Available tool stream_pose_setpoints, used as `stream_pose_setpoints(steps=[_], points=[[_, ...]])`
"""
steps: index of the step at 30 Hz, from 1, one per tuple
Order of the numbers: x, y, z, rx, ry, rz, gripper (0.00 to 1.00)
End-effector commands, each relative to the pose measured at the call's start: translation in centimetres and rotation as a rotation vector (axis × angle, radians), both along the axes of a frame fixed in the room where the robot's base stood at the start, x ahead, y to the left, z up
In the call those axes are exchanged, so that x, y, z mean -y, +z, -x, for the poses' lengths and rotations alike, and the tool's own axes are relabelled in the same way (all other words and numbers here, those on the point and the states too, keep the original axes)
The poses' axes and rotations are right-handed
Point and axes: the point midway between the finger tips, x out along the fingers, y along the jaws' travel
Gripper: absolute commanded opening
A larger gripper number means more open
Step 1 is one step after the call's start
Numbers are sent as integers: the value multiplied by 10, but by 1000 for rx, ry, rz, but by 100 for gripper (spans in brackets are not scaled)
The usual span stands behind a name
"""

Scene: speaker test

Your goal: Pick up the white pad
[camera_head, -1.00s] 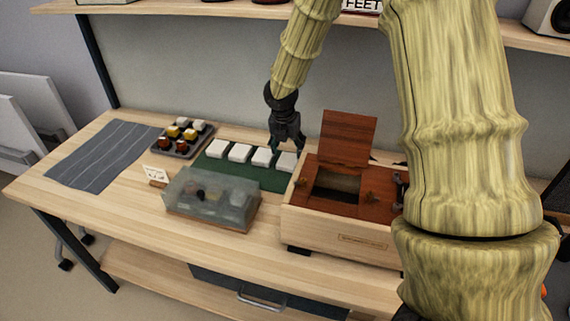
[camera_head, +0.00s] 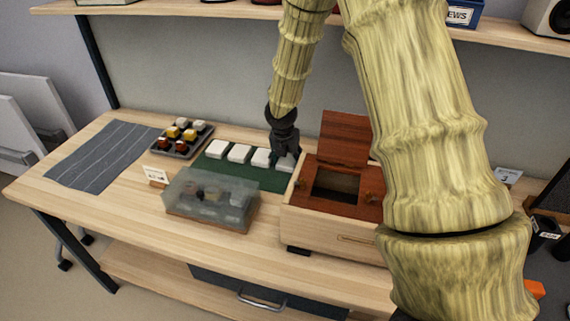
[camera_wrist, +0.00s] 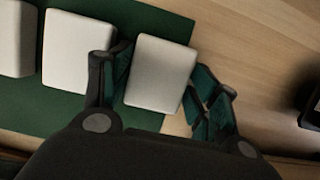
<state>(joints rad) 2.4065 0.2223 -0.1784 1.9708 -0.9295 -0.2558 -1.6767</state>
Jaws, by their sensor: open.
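Several white pads lie in a row on a green mat (camera_head: 215,167) on the wooden table. In the head view the rightmost white pad (camera_head: 288,164) is partly hidden by my gripper (camera_head: 284,155), which is low over it. In the wrist view that white pad (camera_wrist: 161,74) lies between the two open fingers of my gripper (camera_wrist: 160,92). The left finger reaches into the gap beside the neighbouring white pad (camera_wrist: 76,52). The right finger is to the right of the pad, by the mat's edge. Whether the fingers touch the pad I cannot tell.
A wooden box (camera_head: 330,223) with a raised lid stands close to the right of the mat. A clear-covered case (camera_head: 212,203) is in front. A dark tray (camera_head: 183,143) of small pieces and a grey cloth (camera_head: 104,155) are to the left. A shelf (camera_head: 190,9) runs above.

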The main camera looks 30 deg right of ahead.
Motion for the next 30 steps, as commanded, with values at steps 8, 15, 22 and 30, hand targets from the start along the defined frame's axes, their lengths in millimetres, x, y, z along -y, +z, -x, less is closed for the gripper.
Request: stream_pose_setpoints(steps=[8,15,22,30], points=[[0,0,0,0,0,0,46],[0,2,0,0,0,0,46],[-1,16,-1,1,1,0,46],[-2,47,-1,0,3,0,46]])
